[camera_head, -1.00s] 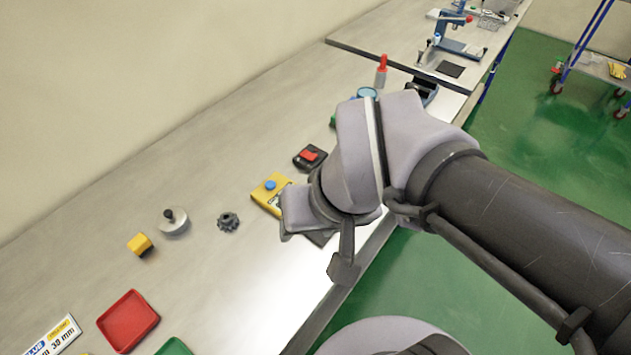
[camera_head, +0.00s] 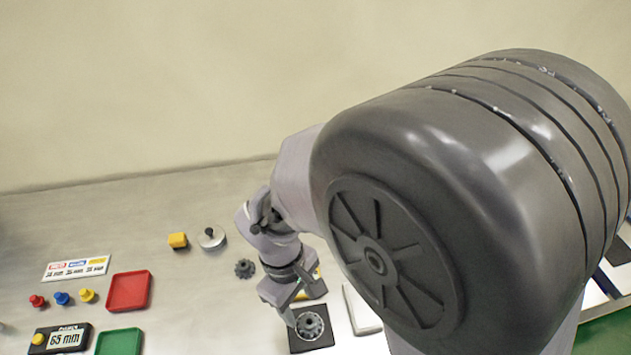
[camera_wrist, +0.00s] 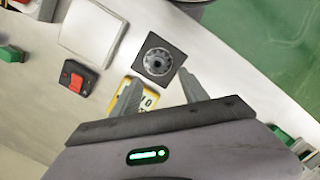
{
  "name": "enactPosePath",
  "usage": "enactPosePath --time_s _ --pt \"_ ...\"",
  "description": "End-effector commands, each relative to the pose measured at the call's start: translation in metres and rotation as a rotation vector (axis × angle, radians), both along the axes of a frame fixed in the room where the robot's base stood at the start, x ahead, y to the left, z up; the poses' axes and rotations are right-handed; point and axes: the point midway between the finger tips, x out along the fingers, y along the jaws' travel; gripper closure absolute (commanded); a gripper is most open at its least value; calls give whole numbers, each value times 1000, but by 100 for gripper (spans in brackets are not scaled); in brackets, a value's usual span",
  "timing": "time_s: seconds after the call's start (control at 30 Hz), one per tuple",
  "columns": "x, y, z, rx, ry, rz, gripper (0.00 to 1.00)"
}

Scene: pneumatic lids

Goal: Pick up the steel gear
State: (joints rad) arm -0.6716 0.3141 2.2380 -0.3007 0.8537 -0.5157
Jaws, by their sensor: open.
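A dark grey toothed gear (camera_head: 245,268) lies on the metal bench, left of my gripper in the head view. A lighter toothed ring (camera_head: 310,325) sits on a black square plate (camera_head: 325,344); this ring also shows in the wrist view (camera_wrist: 157,62), just beyond my fingertips. I cannot tell which of the two is the steel gear. My gripper (camera_wrist: 160,76) is open and empty, its two fingers apart above the bench beside the black plate. In the head view my gripper (camera_head: 288,306) is partly hidden by its own wrist.
A yellow box (camera_wrist: 149,97) lies under my fingers. A red-button box (camera_wrist: 78,79) and a white panel (camera_wrist: 93,33) are nearby.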

Motion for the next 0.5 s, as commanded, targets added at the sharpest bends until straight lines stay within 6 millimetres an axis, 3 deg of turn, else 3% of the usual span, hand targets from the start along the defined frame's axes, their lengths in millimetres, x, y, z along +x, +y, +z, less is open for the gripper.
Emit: enactPosePath --time_s 0.03,0.17,0.33,0.5 --pt "-1 -2 -13 -1 2 0 48" --pt "-2 -4 -26 -1 0 -2 48" --pt "-4 -13 -60 -1 1 -3 48" --pt "-5 -14 -75 1 -1 -3 48"
